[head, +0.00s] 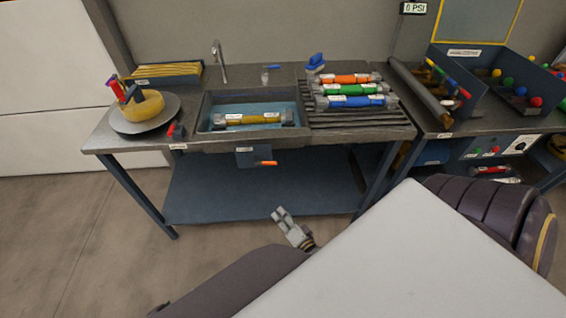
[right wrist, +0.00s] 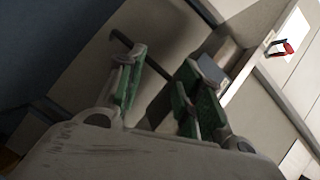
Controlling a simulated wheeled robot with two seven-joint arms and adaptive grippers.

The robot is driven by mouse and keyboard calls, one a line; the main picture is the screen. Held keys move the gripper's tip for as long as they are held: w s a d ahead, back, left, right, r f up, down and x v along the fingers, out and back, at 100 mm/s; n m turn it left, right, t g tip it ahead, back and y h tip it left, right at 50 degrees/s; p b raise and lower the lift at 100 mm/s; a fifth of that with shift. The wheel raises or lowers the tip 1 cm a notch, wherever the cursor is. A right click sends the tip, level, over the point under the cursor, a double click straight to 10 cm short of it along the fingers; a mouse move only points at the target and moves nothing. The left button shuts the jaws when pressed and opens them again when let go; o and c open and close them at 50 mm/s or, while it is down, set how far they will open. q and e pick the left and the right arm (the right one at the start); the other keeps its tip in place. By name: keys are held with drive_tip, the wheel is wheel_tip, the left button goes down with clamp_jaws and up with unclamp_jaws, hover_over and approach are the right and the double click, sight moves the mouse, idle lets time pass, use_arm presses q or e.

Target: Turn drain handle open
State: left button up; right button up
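The drain handle (head: 266,163) is a small orange bar at the front of a dark box (head: 247,158) under the sink's front edge. The sink (head: 205,124) is a dark basin with bluish water, and a yellow-banded cylinder (head: 252,119) lies in it. My right gripper (head: 281,215) is below the handle in the head view, in front of the bench and apart from it. In the right wrist view my right gripper (right wrist: 163,72) has its green-padded fingers apart, with nothing held between them. I cannot make out the handle there. My left gripper is not in view.
Orange, green and blue cylinders (head: 350,102) lie on the ribbed rack right of the sink. A round plate (head: 165,122) with a yellow ring stands at the left. The bench's lower shelf (head: 250,195) and legs stand behind my right gripper. Floor (head: 90,230) at left is clear.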

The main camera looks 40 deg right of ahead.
wheel_tip(320, 180, down, 6)
drive_tip(key=s+a+n+g+p, duration=0.1)
drive_tip(key=s+n+g+p, duration=0.1)
drive_tip(key=p, duration=0.1)
drive_tip(key=shift+s+a+n+y, duration=0.3)
drive_tip(key=shift+a+n+y, duration=0.1)
